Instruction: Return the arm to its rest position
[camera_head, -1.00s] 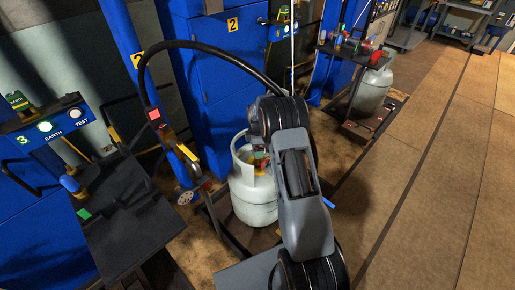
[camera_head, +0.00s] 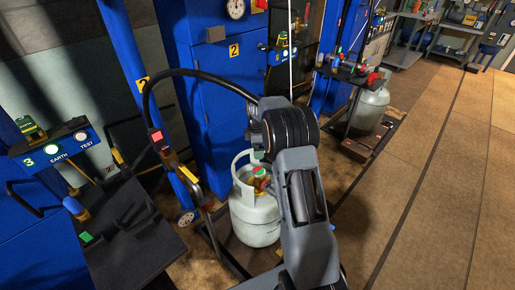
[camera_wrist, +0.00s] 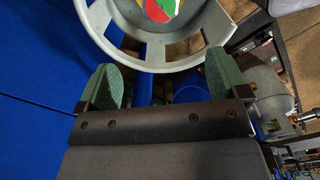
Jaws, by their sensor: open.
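My gripper (camera_wrist: 158,88) shows in the wrist view with its two green-padded fingers wide apart and nothing between them. The grey-white collar of a gas cylinder (camera_wrist: 165,60) is just beyond the fingertips, with a red, green and yellow valve part inside it. In the head view my grey and black arm stands in front of and to the right of that cylinder (camera_head: 253,220), which is upright on a low platform. The gripper itself is hidden behind the arm in the head view.
A blue cabinet marked 2 (camera_head: 205,85) stands behind the cylinder. A black hose (camera_head: 180,72) arches above it from a filling handle (camera_head: 182,175). A dark bench (camera_head: 125,240) is at left. A second cylinder (camera_head: 369,112) stands at back right. The floor at right is clear.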

